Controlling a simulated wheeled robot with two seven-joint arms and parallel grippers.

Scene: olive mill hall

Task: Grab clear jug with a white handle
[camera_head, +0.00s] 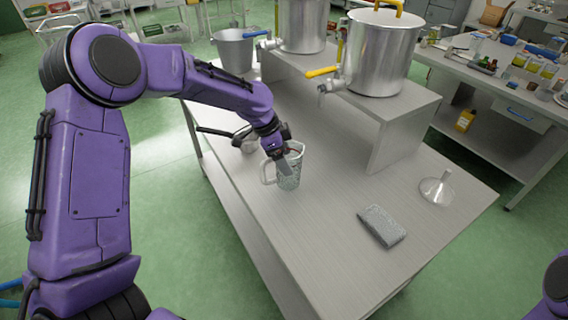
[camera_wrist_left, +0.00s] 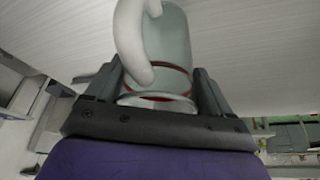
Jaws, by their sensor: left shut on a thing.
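The clear jug (camera_head: 290,178) with a white handle (camera_head: 267,172) stands on the grey table, near its left edge. My left gripper (camera_head: 284,160) reaches down to it from the upper left and is shut on it at its upper part. In the left wrist view the jug (camera_wrist_left: 168,50) lies between the two fingers (camera_wrist_left: 158,90). Its white handle (camera_wrist_left: 130,42) faces the camera, and red rings show near its rim. My right gripper is not in view; only a bit of purple arm shows at the lower right.
A metal bucket (camera_head: 234,52) stands at the back left. The table's front is clear.

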